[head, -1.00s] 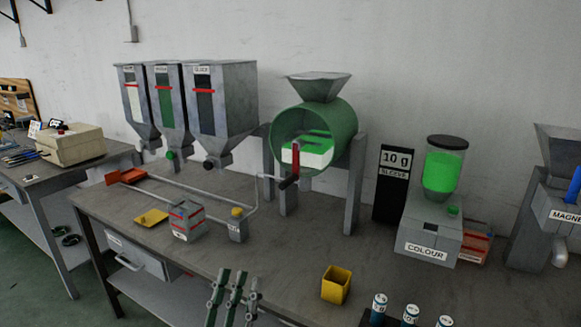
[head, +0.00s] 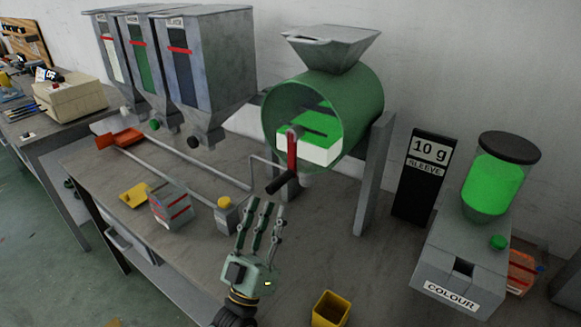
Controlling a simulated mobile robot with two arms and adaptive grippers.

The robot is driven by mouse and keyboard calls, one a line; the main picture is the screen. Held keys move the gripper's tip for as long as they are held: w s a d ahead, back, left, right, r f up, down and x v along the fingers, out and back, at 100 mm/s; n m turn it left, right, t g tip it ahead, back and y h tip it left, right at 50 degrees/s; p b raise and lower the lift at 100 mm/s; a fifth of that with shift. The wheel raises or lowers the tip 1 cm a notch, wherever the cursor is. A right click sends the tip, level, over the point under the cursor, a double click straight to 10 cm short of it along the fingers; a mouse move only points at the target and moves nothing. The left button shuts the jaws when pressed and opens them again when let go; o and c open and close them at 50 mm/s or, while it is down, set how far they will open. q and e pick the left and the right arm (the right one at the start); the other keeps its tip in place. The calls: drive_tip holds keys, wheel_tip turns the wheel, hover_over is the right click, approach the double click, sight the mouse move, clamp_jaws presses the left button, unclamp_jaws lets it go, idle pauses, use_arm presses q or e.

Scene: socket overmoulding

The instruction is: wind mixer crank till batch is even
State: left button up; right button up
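The mixer is a green drum (head: 365,95) on grey legs with a grey hopper (head: 332,47) on top. Its open front shows a white mass with bright green patches (head: 318,122), not of one colour. The crank (head: 292,155) has a red arm hanging down from the hub and a black handle (head: 281,182) at its lower end. My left gripper (head: 262,212) is below and left of the handle, fingers pointing up and apart, open and empty. It does not appear to touch the handle. My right gripper is not in view.
Three grey hoppers (head: 215,60) stand at the back left. A clear box (head: 170,207) and a yellow scoop (head: 134,194) lie on the bench. A yellow cup (head: 330,310) stands at the front. The colour doser (head: 465,255) and a black 10 g sign (head: 421,175) are right.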

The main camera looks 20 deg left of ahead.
sight(279, 178)
use_arm(q)
drive_tip(key=x, duration=0.2)
drive_tip(key=p+x, duration=0.1)
drive_tip(key=x, duration=0.2)
drive_tip(key=p+x, duration=0.1)
drive_tip(key=x, duration=0.1)
drive_tip(key=shift+s+r, duration=0.15)
drive_tip(key=shift+r, duration=0.3)
drive_tip(key=shift+c, duration=0.4)
clamp_jaws()
